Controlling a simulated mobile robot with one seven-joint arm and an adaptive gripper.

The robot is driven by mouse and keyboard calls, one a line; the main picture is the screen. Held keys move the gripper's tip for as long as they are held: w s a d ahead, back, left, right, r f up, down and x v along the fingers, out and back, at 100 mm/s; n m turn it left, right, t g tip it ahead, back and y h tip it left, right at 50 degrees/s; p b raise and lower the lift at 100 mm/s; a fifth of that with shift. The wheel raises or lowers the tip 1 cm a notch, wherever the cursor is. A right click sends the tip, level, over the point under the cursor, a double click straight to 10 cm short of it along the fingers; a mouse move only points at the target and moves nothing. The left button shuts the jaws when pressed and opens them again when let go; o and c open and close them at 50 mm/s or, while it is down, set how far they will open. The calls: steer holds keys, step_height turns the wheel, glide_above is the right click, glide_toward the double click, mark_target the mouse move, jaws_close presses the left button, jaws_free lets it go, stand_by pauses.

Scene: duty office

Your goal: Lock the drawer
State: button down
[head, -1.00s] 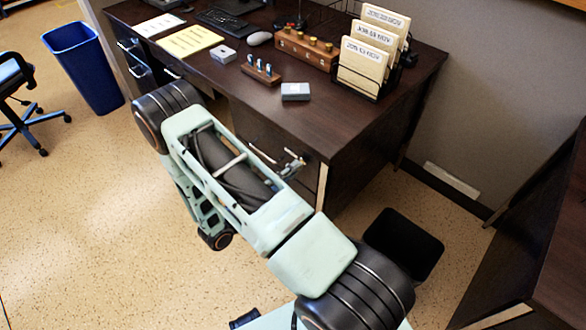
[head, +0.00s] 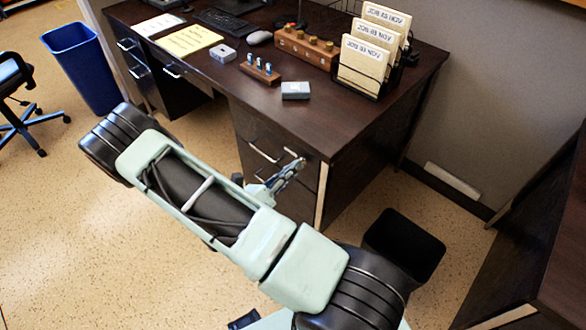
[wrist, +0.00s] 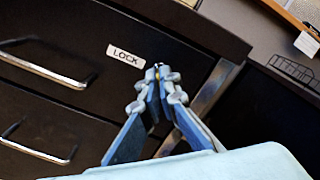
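The desk's dark upper drawer (head: 243,127) appears closed, with a metal bar handle (head: 264,153). In the wrist view, the drawer front (wrist: 60,28) carries a white label reading LOCK (wrist: 125,55), left of my fingertips. My gripper (head: 299,163) is at the right side of the drawer front. In the wrist view, my gripper (wrist: 157,76) has its fingertips nearly together around a small brass-coloured key-like piece (wrist: 157,66) beside the label. The fingers hide most of this piece and the lock face, so its angle cannot be told.
A lower drawer with its own handle (wrist: 38,146) is below. The desktop (head: 310,118) holds a grey box (head: 295,90), a file rack and wooden holders. A black bin (head: 403,245) stands right of my arm. Open floor (head: 60,220) is at left.

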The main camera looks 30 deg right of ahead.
steer(key=shift+m+b, duration=0.4)
steer(key=shift+m, duration=3.6)
steer(key=c, duration=2.2)
jaws_free()
steer(key=v, duration=1.2)
